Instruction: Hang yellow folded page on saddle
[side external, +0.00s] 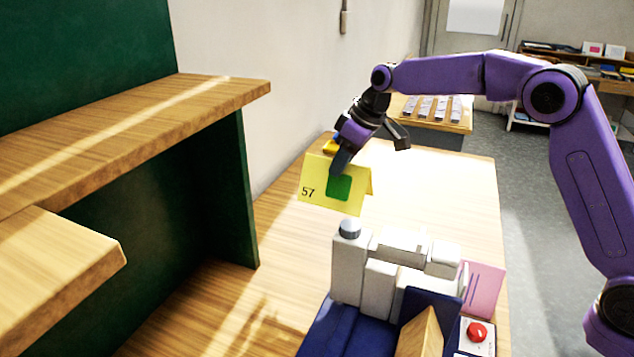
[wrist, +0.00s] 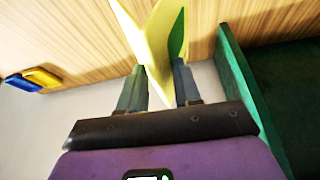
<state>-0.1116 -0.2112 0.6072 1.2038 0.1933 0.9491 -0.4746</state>
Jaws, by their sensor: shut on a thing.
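The yellow folded page (side external: 315,186) bears the number 57 and a green square. My gripper (side external: 341,162) is shut on its upper part and holds it in the air over the table, with its two leaves spreading downward. In the wrist view the page (wrist: 148,45) stands between my two fingers (wrist: 160,88). Below and slightly right of the page is a group of pale grey blocks (side external: 380,284) with a round grey-topped piece (side external: 350,227) at its left. I cannot tell which part is the saddle.
A dark blue tray (side external: 330,325) with a wooden wedge (side external: 420,335) stands in front of the blocks. A pink page (side external: 484,288) and a red button (side external: 477,332) are at their right. Green and wooden shelving (side external: 240,190) rises at left.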

